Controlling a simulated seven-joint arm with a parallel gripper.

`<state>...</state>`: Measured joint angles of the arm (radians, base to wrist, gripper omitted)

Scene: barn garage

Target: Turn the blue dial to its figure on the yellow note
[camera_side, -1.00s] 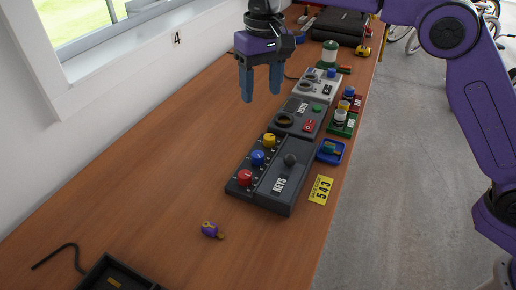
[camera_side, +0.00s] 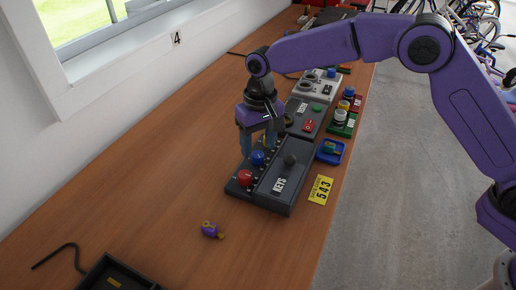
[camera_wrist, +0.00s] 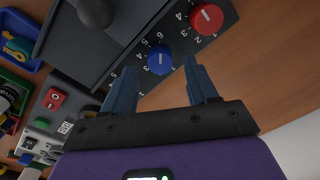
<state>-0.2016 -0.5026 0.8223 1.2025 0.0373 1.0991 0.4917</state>
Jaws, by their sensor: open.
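The blue dial (camera_side: 257,158) sits between the red dial (camera_side: 245,177) and the mostly hidden yellow dial on the dark keys box (camera_side: 272,199). The wrist view shows the blue dial (camera_wrist: 160,60) ringed by small white figures; its exact setting is hard to read. The red dial (camera_wrist: 207,19) is at upper right there. The yellow note (camera_side: 320,190) lies right of the box and reads 5 4 3. My gripper (camera_side: 258,148) is open, pointing down over the dials. In the wrist view my gripper (camera_wrist: 160,80) has its fingertips apart, either side of the blue dial; contact cannot be told.
A dark knob (camera_side: 290,160) stands on the box beside the dials. A blue tray (camera_side: 330,152) sits to the right, and other control boxes (camera_side: 318,86) stand behind. A small purple-and-tan item (camera_side: 211,230) lies in front.

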